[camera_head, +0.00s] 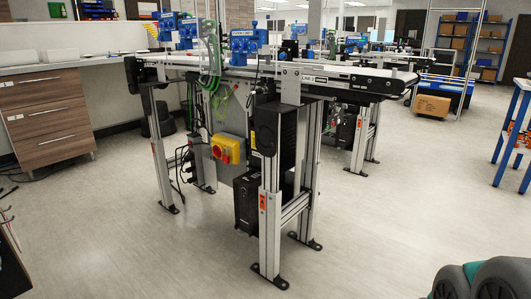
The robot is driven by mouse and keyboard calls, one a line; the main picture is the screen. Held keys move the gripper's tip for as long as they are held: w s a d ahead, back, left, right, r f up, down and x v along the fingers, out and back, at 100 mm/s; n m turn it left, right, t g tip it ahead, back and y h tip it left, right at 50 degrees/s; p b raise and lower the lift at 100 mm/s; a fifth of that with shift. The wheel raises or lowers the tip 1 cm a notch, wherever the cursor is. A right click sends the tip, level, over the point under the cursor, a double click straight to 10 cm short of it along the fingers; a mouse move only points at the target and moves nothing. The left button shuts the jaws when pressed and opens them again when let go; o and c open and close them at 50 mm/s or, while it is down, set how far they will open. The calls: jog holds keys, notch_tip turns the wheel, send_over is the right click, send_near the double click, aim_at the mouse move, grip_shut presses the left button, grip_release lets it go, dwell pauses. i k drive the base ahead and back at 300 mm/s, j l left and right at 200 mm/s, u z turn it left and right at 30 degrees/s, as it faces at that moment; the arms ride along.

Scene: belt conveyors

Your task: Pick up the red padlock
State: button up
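I cannot make out a red padlock for certain. A yellow box (231,147) with a small red part (217,151) on its front is fixed below the belt conveyor (330,78), on the conveyor's near side. The red part is too small to tell whether it is a padlock or a switch knob. My gripper is not in view.
Conveyor legs (270,230) and a black box (249,204) stand in front of and beside the yellow box. Wooden drawers (45,115) stand at left, a blue-framed table (512,130) at right. Grey floor (370,220) is open in front. Dark rounded shapes (499,279) fill the lower right corner.

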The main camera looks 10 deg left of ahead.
aim_at(226, 158)
jog(key=i+j+u, duration=0.25)
jog(key=i+j, duration=0.15)
jog(key=j, duration=0.15)
jog(key=i+j+u, duration=0.3)
jog(key=i+j, duration=0.1)
jog(key=j, duration=0.15)
jog(key=i+j, duration=0.15)
jog(key=j, duration=0.15)
jog(key=i+l+z, duration=0.1)
jog(key=i+z, duration=0.25)
jog(key=i, duration=0.3)
jog(key=i+z, duration=0.35)
jog(key=i, duration=0.25)
